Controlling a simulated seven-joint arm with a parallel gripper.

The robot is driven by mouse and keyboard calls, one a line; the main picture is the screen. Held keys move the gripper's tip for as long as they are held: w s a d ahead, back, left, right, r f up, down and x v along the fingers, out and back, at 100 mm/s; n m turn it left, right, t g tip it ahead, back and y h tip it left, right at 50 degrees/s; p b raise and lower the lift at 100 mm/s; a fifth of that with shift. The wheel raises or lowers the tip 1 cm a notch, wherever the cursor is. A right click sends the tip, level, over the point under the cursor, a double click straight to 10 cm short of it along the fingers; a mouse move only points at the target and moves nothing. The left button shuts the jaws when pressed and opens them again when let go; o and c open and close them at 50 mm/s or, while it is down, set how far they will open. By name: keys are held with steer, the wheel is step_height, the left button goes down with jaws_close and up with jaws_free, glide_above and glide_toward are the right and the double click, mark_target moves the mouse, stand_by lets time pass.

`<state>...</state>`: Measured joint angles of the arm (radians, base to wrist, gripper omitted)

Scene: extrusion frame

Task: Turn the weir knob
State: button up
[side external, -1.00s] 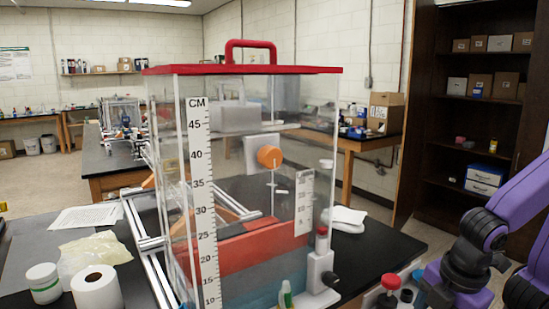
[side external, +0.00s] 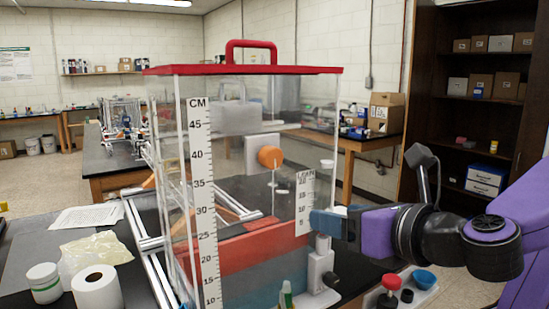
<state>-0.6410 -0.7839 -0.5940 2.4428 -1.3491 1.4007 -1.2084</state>
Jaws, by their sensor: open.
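The clear tank (side external: 262,205) has a red lid with a handle and a centimetre scale. An orange round knob (side external: 270,157) sits on a grey block at the tank's upper part. A black knob (side external: 332,279) sticks out of a white block (side external: 320,266) at the tank's lower right. No label shows which knob is the weir knob. My gripper (side external: 326,222), with blue fingertips, is beside the tank's right side, above the white block. It is open, and nothing shows between the fingers.
A red knob (side external: 390,283), a black cap and a blue cup (side external: 424,279) stand on the bench at lower right. A paper roll (side external: 97,288), a white jar (side external: 43,283) and metal rails (side external: 145,240) lie left of the tank. A dark shelf (side external: 470,120) stands behind at right.

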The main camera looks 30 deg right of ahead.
mark_target(275, 158)
step_height(275, 158, up, 6)
steer(key=s+a+n+t, duration=0.2)
steer(key=s+n+t, duration=0.1)
steer(key=shift+y, duration=0.3)
steer(key=w, duration=1.7)
steer(key=shift+w+a, duration=0.2)
steer(key=shift+w, duration=0.15)
steer(key=shift+c, duration=0.3)
steer(key=c, duration=1)
